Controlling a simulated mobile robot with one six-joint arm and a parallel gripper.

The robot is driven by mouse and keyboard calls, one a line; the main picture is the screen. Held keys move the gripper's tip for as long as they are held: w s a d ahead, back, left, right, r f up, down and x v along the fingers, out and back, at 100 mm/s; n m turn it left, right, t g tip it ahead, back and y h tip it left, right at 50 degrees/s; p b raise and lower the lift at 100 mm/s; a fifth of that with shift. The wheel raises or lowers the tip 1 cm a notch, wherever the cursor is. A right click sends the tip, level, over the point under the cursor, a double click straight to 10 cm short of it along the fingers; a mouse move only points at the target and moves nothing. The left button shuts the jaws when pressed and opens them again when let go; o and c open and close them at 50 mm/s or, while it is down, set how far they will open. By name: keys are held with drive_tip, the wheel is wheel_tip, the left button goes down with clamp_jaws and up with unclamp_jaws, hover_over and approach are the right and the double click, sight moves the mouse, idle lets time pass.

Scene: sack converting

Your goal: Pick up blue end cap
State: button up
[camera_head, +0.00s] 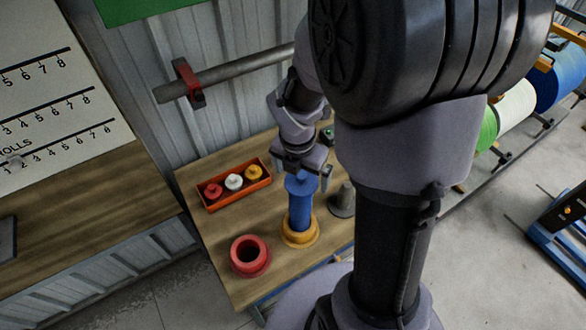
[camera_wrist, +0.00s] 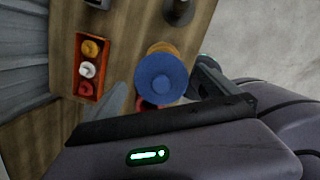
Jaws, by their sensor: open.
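The blue end cap (camera_head: 299,185) sits on top of an upright blue roll (camera_head: 300,212), which stands in a yellow flanged base (camera_head: 299,236) on the wooden table. In the wrist view the blue cap (camera_wrist: 162,77) shows from above as a round disc with a small raised centre. Part of the yellow base (camera_wrist: 160,47) shows behind it. My gripper (camera_head: 308,172) is open, pointing down just above the cap, with its fingers close to the cap's sides. Whether they touch it is unclear. In the wrist view a dark finger lies to the right of the cap.
An orange tray (camera_head: 212,206) holding red, white and yellow caps stands to the left. A red hollow flanged piece (camera_head: 249,256) is at the front left. A grey cone-shaped piece (camera_head: 342,200) stands close on the right. A grey bar (camera_head: 230,75) juts from the wall behind.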

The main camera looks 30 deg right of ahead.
drive_tip(key=shift+f, duration=0.25)
drive_tip(key=shift+r, duration=0.1)
drive_tip(key=shift+c, duration=0.2)
drive_tip(key=c, duration=1.3)
drive_tip(key=shift+r, duration=0.15)
